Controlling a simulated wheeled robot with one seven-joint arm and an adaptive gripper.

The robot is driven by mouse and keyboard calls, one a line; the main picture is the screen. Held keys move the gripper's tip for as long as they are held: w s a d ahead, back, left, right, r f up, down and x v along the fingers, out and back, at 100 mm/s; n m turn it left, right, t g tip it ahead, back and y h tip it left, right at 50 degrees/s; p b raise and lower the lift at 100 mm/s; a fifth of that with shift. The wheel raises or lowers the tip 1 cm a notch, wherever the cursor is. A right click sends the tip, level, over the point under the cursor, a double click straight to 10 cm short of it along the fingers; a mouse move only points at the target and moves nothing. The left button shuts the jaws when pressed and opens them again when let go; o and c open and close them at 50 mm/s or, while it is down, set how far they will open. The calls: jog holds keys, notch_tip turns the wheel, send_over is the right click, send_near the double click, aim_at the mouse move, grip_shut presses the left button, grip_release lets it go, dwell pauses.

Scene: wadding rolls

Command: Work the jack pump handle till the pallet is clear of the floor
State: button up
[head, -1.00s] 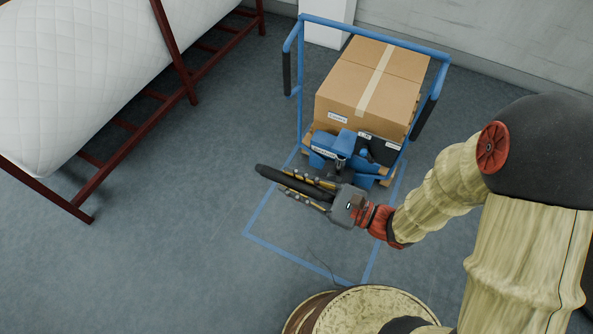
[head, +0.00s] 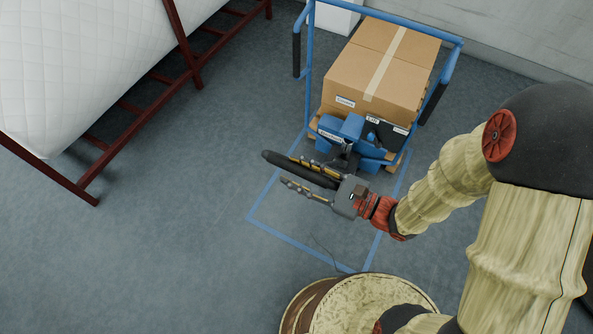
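The blue pallet jack (head: 341,128) stands at the near side of a wooden pallet (head: 389,167), which mostly hides under a cardboard box (head: 375,75). The jack's black pump handle (head: 275,159) sticks out to the left, towards the viewer. My gripper (head: 288,168) reaches in from the right, with its fingers on either side of the handle. The fingers are spread. The upper finger lies close along the handle, and a gap shows between the handle and the lower finger. I cannot tell any height of the pallet above the floor.
A blue tube frame (head: 388,29) with black grips stands around the box. Blue tape (head: 305,252) marks a rectangle on the grey floor. A dark red rack (head: 141,121) with a white quilted roll (head: 75,70) is at left. The floor between is clear.

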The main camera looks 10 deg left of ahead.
jog(key=shift+w+d+f, duration=0.1)
jog(key=shift+w+f, duration=0.1)
jog(key=shift+s+r, duration=0.1)
jog(key=shift+r, duration=0.05)
jog(key=v, duration=1.2)
dwell(0.4)
jog(key=shift+d, duration=0.1)
jog(key=p+v, duration=0.1)
jog(key=v, duration=0.7)
jog(key=shift+d, duration=0.35)
dwell(0.6)
jog(key=shift+r+p, duration=0.15)
jog(key=shift+p, duration=0.4)
dwell(0.3)
